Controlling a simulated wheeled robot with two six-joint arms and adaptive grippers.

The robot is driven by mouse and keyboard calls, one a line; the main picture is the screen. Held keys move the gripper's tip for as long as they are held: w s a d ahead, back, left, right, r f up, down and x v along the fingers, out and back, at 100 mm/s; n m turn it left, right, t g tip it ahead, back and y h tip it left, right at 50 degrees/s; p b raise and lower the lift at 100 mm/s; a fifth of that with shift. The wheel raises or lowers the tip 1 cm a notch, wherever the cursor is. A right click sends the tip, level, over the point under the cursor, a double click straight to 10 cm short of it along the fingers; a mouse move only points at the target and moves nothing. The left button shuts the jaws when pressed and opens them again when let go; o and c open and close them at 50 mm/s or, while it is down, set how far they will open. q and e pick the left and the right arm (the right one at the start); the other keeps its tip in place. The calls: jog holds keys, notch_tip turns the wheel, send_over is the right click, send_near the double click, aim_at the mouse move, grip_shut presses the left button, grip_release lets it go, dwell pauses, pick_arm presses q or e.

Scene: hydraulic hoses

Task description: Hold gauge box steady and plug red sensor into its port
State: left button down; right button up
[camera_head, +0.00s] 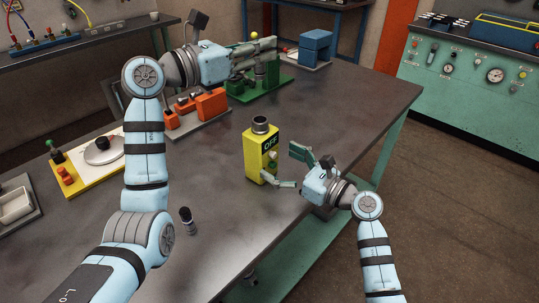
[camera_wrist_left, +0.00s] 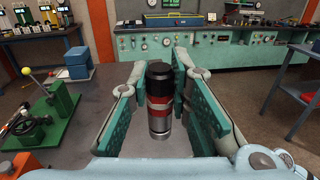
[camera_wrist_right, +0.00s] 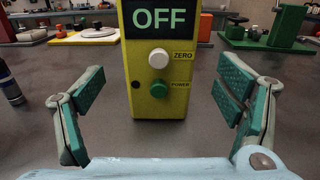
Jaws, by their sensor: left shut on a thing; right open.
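The gauge box (camera_head: 257,158) is yellow, with a dark OFF display, and stands upright on the table. A grey round port (camera_head: 260,124) is on its top. The right wrist view shows the box front (camera_wrist_right: 158,88), with a white ZERO button and a green POWER button. My right gripper (camera_head: 289,168) is open, its fingers apart on either side of the box front, not clamped on it. My left gripper (camera_head: 262,52) is shut on the red sensor (camera_wrist_left: 159,104), a black-topped cylinder with a red band, upright between the fingers. It is raised over the table's far part, away from the box.
A small black cylinder (camera_head: 187,220) stands on the table left of the box. A grey board with orange blocks (camera_head: 211,104), a green fixture (camera_head: 240,90) and a yellow board (camera_head: 78,187) line the far and left sides. Table between box and orange blocks is clear.

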aim_at(261, 152)
pick_arm(q)
jog(key=shift+a, duration=0.1)
pick_arm(e)
jog(key=x, duration=0.6)
jog(key=shift+w+a, duration=0.2)
jog(key=shift+a, duration=0.05)
jog(key=c, duration=1.5)
pick_arm(q)
notch_tip(261, 152, down, 13)
jog(key=shift+r, duration=0.15)
